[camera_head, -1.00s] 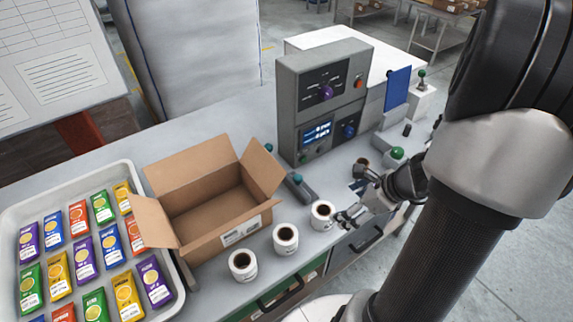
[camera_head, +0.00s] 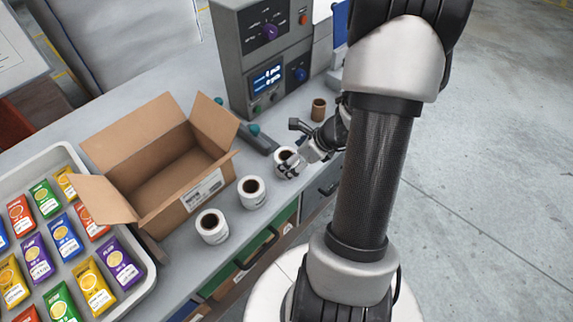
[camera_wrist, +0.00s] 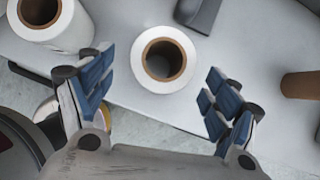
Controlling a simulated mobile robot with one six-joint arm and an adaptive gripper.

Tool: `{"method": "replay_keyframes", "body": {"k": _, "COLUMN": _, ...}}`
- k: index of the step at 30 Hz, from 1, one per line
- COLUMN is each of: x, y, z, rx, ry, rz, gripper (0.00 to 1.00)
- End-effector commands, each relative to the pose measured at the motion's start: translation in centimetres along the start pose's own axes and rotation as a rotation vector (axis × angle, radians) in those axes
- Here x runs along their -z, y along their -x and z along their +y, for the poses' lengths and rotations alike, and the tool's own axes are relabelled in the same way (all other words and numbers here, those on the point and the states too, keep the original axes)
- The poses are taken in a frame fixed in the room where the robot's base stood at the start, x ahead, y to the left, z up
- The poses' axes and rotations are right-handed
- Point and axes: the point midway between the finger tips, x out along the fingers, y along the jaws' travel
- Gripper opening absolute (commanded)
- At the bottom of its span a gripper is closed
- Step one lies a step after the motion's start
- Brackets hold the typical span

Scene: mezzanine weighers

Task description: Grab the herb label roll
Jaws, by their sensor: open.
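Three white label rolls with brown cores stand in a row on the bench. The left one (camera_head: 211,226) and the middle one (camera_head: 252,192) stand clear of my gripper. The right one (camera_head: 283,158) is partly hidden by my gripper (camera_head: 295,166). In the wrist view a white roll (camera_wrist: 162,60) stands upright between and just beyond the fingertips of my gripper (camera_wrist: 160,85), which is open and empty. Another roll (camera_wrist: 62,28) shows at the upper left. The print on the rolls is too small to read, so I cannot tell which is herb.
An open cardboard box (camera_head: 128,209) stands behind the rolls. A white tray (camera_head: 146,284) of colourful packets is at the left. A grey weigher (camera_head: 233,62) stands at the back. A brown cylinder (camera_head: 318,109) stands right of the rolls, also in the wrist view (camera_wrist: 302,85).

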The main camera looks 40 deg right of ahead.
Motion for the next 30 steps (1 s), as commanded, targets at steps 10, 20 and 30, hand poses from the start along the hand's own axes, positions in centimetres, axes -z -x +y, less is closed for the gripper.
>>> {"method": "replay_keyframes", "body": {"k": 10, "x": 0.0, "y": -4.8, "z": -0.1, "rx": -0.002, "ry": 0.001, "rz": 0.000, "gripper": 0.82}}
{"method": "replay_keyframes", "body": {"k": 20, "x": -0.1, "y": -4.8, "z": -0.1, "rx": -0.001, "ry": 0.001, "rz": 0.000, "gripper": 0.75}}
{"method": "replay_keyframes", "body": {"k": 30, "x": -0.1, "y": -4.8, "z": -0.1, "rx": -0.001, "ry": 0.001, "rz": 0.000, "gripper": 0.52}}
